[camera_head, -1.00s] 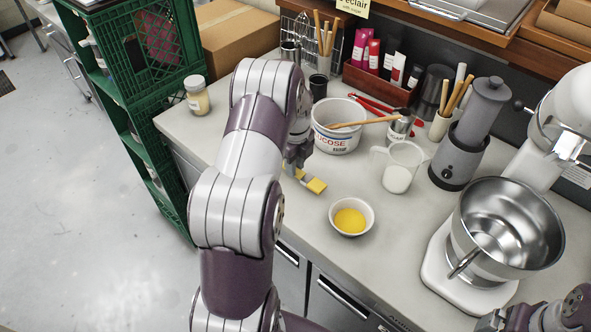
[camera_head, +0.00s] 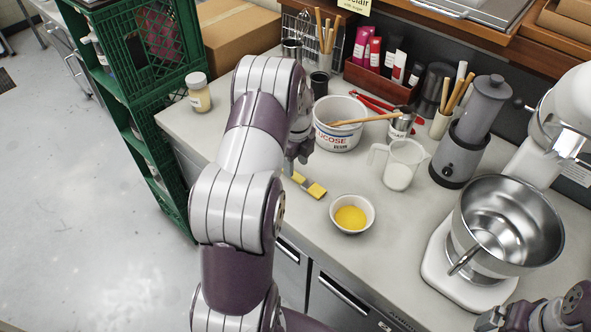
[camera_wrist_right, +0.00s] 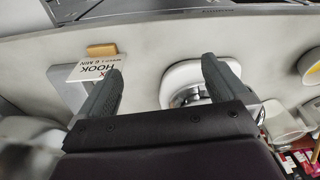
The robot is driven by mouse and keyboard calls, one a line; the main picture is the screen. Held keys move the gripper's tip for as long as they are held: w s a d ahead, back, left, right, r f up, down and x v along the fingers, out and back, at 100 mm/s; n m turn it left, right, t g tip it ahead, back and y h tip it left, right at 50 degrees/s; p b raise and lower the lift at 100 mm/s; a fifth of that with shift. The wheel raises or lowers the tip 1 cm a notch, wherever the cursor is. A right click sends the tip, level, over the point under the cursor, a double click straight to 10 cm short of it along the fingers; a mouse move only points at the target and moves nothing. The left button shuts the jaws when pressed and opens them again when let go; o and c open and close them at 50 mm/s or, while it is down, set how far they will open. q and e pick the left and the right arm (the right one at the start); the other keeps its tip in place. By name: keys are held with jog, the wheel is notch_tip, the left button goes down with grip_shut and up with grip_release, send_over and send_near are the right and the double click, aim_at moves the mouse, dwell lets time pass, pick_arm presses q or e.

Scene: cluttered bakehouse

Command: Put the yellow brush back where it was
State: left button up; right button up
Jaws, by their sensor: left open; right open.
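The yellow brush (camera_head: 316,190) lies flat on the counter in the head view, left of a small white bowl of yellow liquid (camera_head: 351,217). A dark band shows across it, and its left end is partly hidden by my arm. My left gripper (camera_head: 300,162) is open and empty, just behind the brush and a little above it, apart from it; its fingertips are small and partly hidden by the arm. My right gripper is open and empty in the right wrist view (camera_wrist_right: 160,82), far from the brush.
A white glucose tub (camera_head: 338,138) with a wooden-handled tool across it stands behind the brush. A measuring jug (camera_head: 402,166) is to its right. A stand mixer with a steel bowl (camera_head: 508,228) fills the right. A lidded jar (camera_head: 197,93) stands at the left.

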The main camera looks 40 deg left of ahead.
aim_at(296, 176)
pick_arm(q)
notch_tip(296, 176, up, 8)
jog(key=s+d+n+t, duration=0.1)
jog(key=s+d+n, duration=1.5)
jog(key=d+n, duration=0.2)
jog(key=shift+s+d+r+n, duration=0.2)
jog(key=shift+d+n, duration=0.2)
jog(key=shift+d, duration=0.8)
